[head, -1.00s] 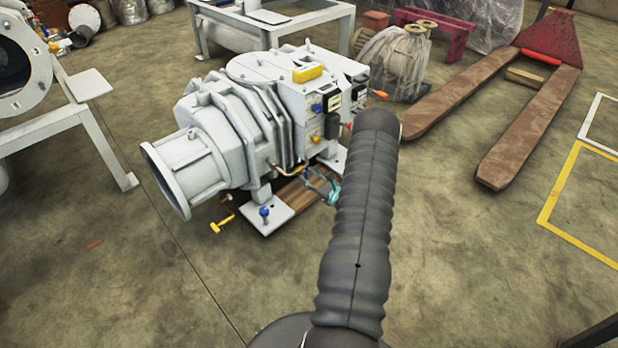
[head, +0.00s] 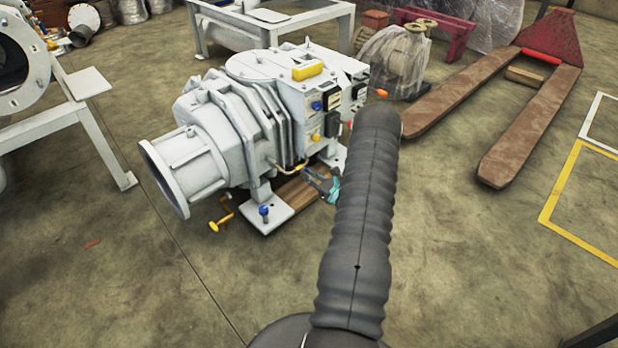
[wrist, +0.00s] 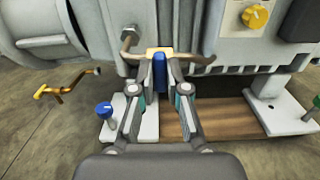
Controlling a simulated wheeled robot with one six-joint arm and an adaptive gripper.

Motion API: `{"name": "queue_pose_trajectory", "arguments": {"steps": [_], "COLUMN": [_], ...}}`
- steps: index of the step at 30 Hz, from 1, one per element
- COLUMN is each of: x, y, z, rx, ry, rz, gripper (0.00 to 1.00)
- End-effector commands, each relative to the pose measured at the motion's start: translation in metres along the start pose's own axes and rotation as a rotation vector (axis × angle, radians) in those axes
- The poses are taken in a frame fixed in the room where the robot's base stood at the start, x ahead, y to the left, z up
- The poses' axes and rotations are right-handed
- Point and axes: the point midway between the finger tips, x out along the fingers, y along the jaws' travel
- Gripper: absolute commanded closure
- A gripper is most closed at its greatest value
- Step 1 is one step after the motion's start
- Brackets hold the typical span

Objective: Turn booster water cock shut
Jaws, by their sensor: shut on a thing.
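The booster water cock is a small brass fitting with a blue lever (wrist: 160,72) on a thin brass pipe (wrist: 190,58) along the pump's lower side. In the wrist view the lever points down towards me, in line with my fingers and across the pipe. My gripper (wrist: 161,84) is shut on the blue lever, one finger on each side. In the head view my gripper (head: 318,180) shows small beside the lower pump body; my arm hides part of that area, and the lever is hard to make out there.
The white pump (head: 240,120) stands on foot plates over a wooden beam (wrist: 205,115). A blue knob (wrist: 104,110) stands on the left foot plate. Another yellow-handled fitting (wrist: 45,90) is at left. A pallet truck (head: 530,110) is at right. The floor in front is clear.

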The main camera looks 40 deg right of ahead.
Motion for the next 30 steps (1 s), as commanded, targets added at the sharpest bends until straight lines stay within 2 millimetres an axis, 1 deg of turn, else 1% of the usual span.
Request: {"name": "queue_pose_trajectory", "arguments": {"steps": [9, 10, 11, 12, 23, 26, 30], "x": [0.000, 0.000, 0.000, 0.000, -0.003, -0.012, -0.036], "y": [0.000, 0.000, 0.000, 0.000, -0.001, -0.001, -0.002], "z": [0.000, 0.000, 0.000, 0.000, 0.000, 0.000, 0.000], "rx": [0.013, 0.013, 0.013, 0.012, 0.011, 0.011, 0.013], "ry": [0.000, 0.000, 0.000, 0.000, 0.000, 0.001, 0.000], "rz": [0.000, 0.000, 0.000, 0.000, -0.001, -0.003, -0.005], "gripper": [1.00, 0.78, 0.70, 0.60, 0.60, 0.60, 0.60]}}
